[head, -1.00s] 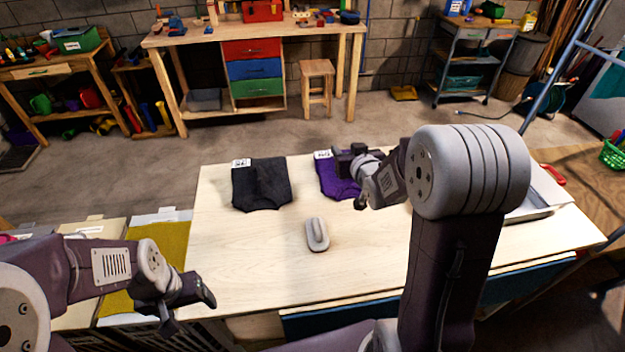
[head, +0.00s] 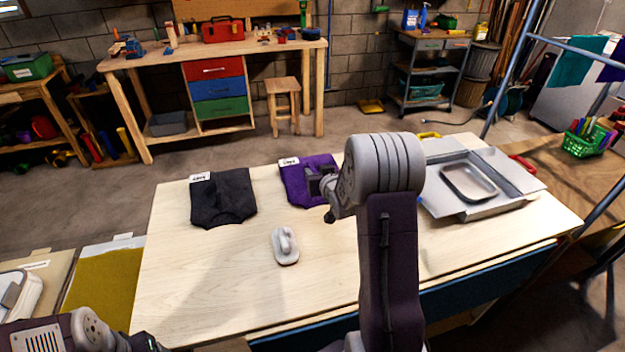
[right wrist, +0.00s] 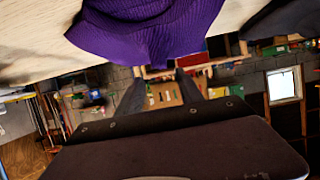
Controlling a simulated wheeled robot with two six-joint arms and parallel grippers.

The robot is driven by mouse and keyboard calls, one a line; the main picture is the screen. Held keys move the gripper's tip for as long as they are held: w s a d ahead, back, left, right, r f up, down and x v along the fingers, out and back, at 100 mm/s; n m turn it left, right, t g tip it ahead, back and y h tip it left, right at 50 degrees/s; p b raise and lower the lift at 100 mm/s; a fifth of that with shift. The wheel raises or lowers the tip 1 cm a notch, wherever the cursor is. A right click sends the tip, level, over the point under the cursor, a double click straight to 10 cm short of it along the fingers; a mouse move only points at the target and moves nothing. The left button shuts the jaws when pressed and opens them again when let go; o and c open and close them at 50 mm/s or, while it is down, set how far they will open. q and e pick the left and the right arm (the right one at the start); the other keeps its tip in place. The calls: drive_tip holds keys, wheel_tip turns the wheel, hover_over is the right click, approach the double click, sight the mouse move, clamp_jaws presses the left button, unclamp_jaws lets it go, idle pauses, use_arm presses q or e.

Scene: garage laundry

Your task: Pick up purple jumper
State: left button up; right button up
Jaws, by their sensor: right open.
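The purple jumper (head: 299,187) lies flat at the far side of the pale wooden table, with a white label at its upper left corner. My right gripper (head: 318,186) is over its right part, and the arm hides some of that side. In the right wrist view the purple jumper (right wrist: 150,32) fills the top, just beyond the spread fingers of my right gripper (right wrist: 160,88). Nothing shows between the fingers. Whether they touch the cloth I cannot tell. My left gripper (head: 143,342) is at the bottom left edge, mostly cut off.
A dark folded garment (head: 224,198) lies left of the jumper. A grey tray (head: 510,166) is at the table's right. The table's front left is clear.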

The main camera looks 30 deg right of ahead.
sight(314, 169)
drive_tip(key=x, duration=0.5)
drive_tip(key=shift+a+f, duration=0.1)
drive_tip(key=shift+f, duration=0.25)
drive_tip(key=shift+s+r, duration=0.1)
drive_tip(key=shift+s, duration=0.05)
drive_tip(key=shift+c, duration=1.2)
clamp_jaws()
